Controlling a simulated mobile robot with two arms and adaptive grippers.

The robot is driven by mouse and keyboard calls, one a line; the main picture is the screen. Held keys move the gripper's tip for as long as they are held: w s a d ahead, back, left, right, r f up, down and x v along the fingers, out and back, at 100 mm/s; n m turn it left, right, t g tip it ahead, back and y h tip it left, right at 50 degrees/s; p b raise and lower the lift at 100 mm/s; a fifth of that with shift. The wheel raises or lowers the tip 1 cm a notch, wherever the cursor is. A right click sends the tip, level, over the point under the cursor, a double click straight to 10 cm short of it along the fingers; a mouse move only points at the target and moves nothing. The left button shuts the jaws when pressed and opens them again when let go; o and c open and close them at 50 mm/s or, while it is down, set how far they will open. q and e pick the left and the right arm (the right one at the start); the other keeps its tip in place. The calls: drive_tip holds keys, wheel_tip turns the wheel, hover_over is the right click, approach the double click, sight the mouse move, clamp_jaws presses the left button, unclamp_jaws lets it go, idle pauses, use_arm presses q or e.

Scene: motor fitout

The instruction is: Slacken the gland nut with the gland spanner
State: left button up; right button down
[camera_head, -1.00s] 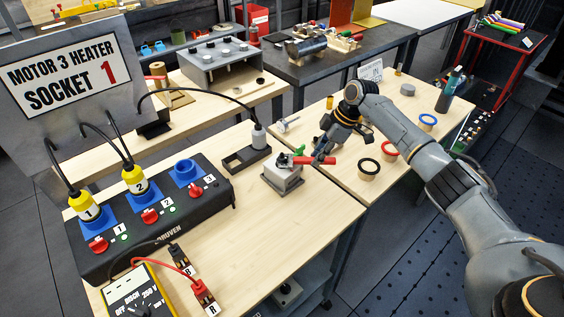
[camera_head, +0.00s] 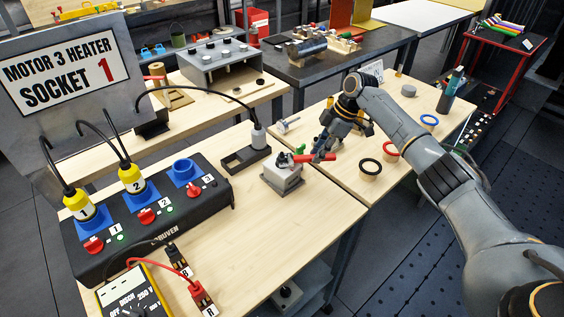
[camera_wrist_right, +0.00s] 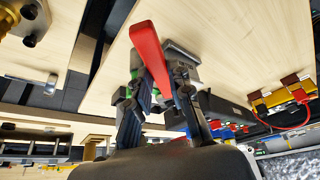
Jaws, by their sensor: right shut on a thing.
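A small grey box (camera_head: 284,182) stands near the right edge of the front bench. The gland spanner, with a red handle (camera_head: 329,157), lies about level across its top. My right gripper (camera_head: 322,150) is shut on the handle, just right of the box. In the right wrist view the red handle (camera_wrist_right: 149,50) runs between the two fingers (camera_wrist_right: 165,95), and its end sticks out past them. The gland nut is too small and covered to make out, so I cannot tell how the spanner's head sits on it. My left gripper is not in view.
A black socket unit (camera_head: 150,220) with yellow plugs stands left of the box. Bare wood lies in front of the box.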

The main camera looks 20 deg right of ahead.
idle(0.3)
drive_tip(key=shift+w+d+n+b, duration=0.1)
drive_tip(key=shift+w+n+b, duration=0.5)
drive_tip(key=shift+b, duration=0.6)
drive_tip(key=shift+w+n+g+b, duration=0.4)
drive_tip(key=shift+w+n+b, duration=0.15)
drive_tip(key=shift+b, duration=0.9)
drive_tip(key=shift+s+d, duration=0.1)
drive_tip(key=shift+d, duration=0.1)
